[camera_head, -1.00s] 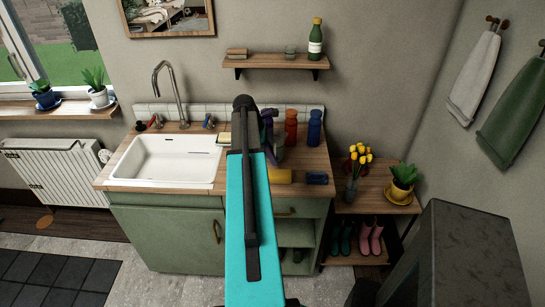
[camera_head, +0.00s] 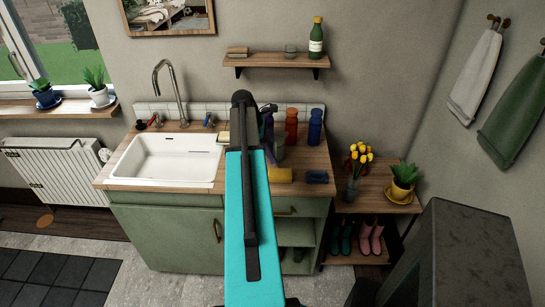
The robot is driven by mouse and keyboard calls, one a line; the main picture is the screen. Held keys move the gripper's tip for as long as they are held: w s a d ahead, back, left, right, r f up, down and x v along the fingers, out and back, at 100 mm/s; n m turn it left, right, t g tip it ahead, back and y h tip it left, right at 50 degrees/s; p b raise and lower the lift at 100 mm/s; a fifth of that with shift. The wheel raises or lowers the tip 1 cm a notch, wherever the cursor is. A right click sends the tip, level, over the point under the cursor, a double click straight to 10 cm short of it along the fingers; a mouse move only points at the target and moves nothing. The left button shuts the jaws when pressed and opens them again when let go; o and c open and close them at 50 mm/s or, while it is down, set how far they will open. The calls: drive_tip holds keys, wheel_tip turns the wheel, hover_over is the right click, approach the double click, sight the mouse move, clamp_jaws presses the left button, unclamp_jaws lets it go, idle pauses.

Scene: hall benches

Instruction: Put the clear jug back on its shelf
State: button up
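I cannot make out the clear jug for certain. A small clear grey vessel (camera_head: 291,51) stands on the wall shelf (camera_head: 275,61), but it is too small to tell whether it is a jug. My teal and black arm reaches up the middle of the view and hides part of the counter. A small dark part (camera_head: 268,107) shows just right of the arm's far end and may belong to my gripper. The fingers are not clear, so I cannot see whether they hold anything.
The shelf also holds a wooden block (camera_head: 237,53) and a green bottle (camera_head: 316,40). The counter has a white sink (camera_head: 165,158), a red bottle (camera_head: 291,126), a blue bottle (camera_head: 315,127), a purple spray bottle and a yellow item (camera_head: 281,175). A flower vase (camera_head: 352,188) stands on the right bench.

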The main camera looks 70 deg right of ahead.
drive_tip(key=b+v, duration=0.2)
drive_tip(key=v, duration=0.8)
drive_tip(key=shift+r+b, duration=0.3)
drive_tip(key=shift+b, duration=0.05)
drive_tip(key=shift+o, duration=0.4)
drive_tip(key=shift+w, duration=0.1)
